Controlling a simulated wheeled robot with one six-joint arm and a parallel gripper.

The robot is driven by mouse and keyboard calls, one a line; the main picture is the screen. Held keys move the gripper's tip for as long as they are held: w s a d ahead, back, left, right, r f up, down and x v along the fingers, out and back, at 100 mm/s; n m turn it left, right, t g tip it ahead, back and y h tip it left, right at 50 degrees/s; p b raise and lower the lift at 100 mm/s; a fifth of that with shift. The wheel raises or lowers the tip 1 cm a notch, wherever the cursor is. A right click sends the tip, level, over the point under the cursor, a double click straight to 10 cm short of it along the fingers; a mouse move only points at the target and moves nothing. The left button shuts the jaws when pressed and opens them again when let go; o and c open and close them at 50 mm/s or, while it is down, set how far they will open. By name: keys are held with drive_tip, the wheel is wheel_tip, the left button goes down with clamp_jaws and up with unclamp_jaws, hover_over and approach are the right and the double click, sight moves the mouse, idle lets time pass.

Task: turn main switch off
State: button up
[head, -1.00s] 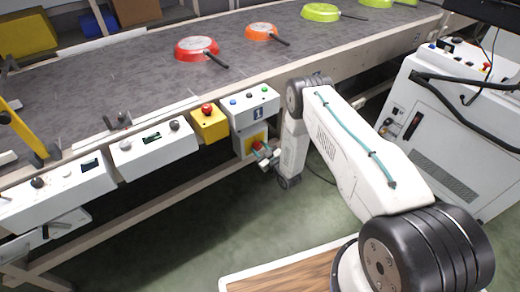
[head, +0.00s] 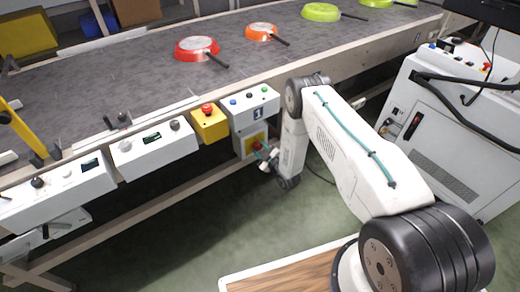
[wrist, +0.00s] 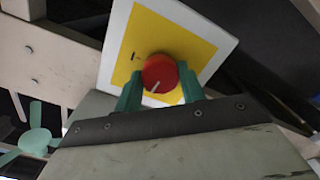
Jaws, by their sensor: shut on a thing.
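The main switch is a round red knob (wrist: 160,72) with a pale line on its face, set on a yellow plate (wrist: 190,45) with a white border. In the head view the yellow plate (head: 249,142) is on the front of the grey-white control box marked 1. The green fingers of my gripper (wrist: 160,84) are on either side of the knob and shut on it. In the head view my gripper (head: 264,154) is at the plate and partly covers the knob. The pale line points down and slightly left in the wrist view.
A yellow box with a red emergency button (head: 207,110) and white control boxes (head: 152,150) line the conveyor (head: 120,75) to the left. Red, orange and green pans lie on the belt. A white cabinet (head: 440,130) stands right of my arm.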

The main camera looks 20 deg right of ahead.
drive_tip(key=o, duration=1)
drive_tip(key=shift+c, duration=0.2)
drive_tip(key=v, duration=0.8)
